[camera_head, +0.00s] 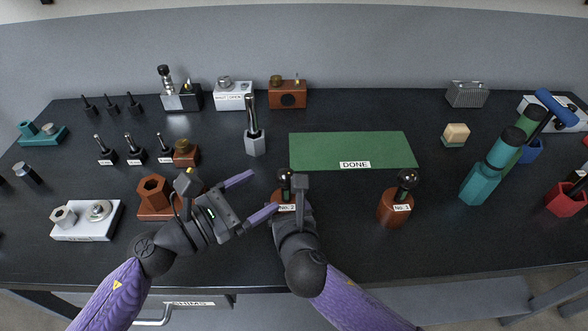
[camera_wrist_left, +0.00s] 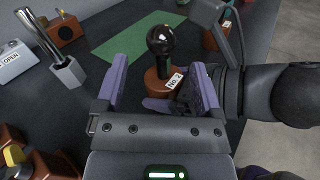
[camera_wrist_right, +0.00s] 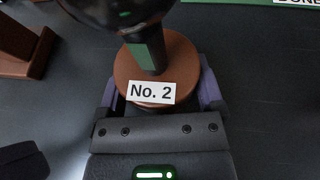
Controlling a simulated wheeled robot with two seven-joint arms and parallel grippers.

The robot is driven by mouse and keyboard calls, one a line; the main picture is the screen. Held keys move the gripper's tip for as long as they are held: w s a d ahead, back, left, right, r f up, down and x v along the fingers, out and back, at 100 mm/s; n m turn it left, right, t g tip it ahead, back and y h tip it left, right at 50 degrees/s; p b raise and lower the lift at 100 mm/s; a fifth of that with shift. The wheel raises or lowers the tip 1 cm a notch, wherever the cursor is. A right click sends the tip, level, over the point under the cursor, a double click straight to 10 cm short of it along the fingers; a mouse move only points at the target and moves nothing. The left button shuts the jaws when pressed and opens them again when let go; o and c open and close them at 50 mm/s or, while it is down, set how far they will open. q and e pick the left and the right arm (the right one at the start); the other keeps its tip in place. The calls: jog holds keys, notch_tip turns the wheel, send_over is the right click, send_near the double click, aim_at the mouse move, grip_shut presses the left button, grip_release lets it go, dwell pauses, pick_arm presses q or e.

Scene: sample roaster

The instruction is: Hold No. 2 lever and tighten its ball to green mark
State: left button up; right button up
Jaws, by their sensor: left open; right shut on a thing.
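The No. 2 lever (camera_head: 285,187) stands upright, with a round brown base (camera_wrist_right: 187,62), a white label (camera_wrist_right: 151,92) and a dark stem. A green mark (camera_wrist_right: 145,50) shows on the stem just under the black ball (camera_wrist_left: 160,40); whether the ball meets it is unclear. My right gripper (camera_head: 287,202) is shut around the brown base, one purple finger on each side in the right wrist view. My left gripper (camera_head: 263,193) is open and empty, left of the lever. In the left wrist view the ball lies beyond and between its fingers, apart from them.
The No. 1 lever (camera_head: 394,208) stands to the right. A green DONE mat (camera_head: 350,150) lies empty behind both. A grey holder with a metal tool (camera_head: 254,138) stands behind my left gripper. A brown block with a hex nut (camera_head: 152,195) lies left, teal bottles (camera_head: 485,178) right.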

aim_at(294, 171)
pick_arm(q)
jog(key=x, duration=0.8)
grip_shut()
